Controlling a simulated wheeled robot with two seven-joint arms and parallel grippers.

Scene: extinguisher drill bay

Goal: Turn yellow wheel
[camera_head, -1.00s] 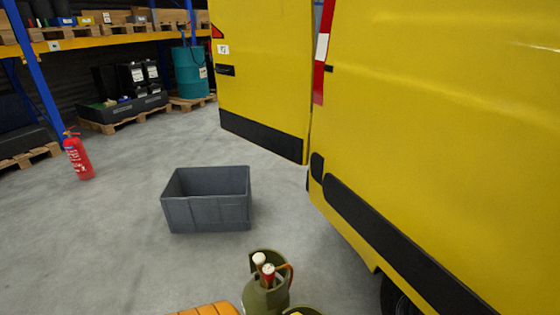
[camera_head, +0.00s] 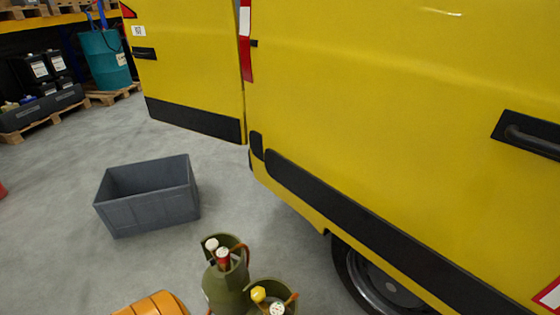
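A small yellow wheel (camera_head: 258,294) sits on top of a green gas cylinder (camera_head: 258,310) at the bottom of the view. A white, speckled knob (camera_head: 277,309) is beside it inside the cylinder's collar. A second green cylinder (camera_head: 222,289) stands just to the left, with a white knob (camera_head: 211,244) and a red wheel (camera_head: 223,256) on top. The lower parts of both cylinders are cut off by the frame's bottom edge. Neither of my grippers shows in the view.
A yellow van (camera_head: 350,110) with an open rear door (camera_head: 190,65) fills the right and back. A grey crate (camera_head: 150,213) stands on the floor at left. An orange object (camera_head: 155,304) is at the bottom left. Bare floor lies between crate and van.

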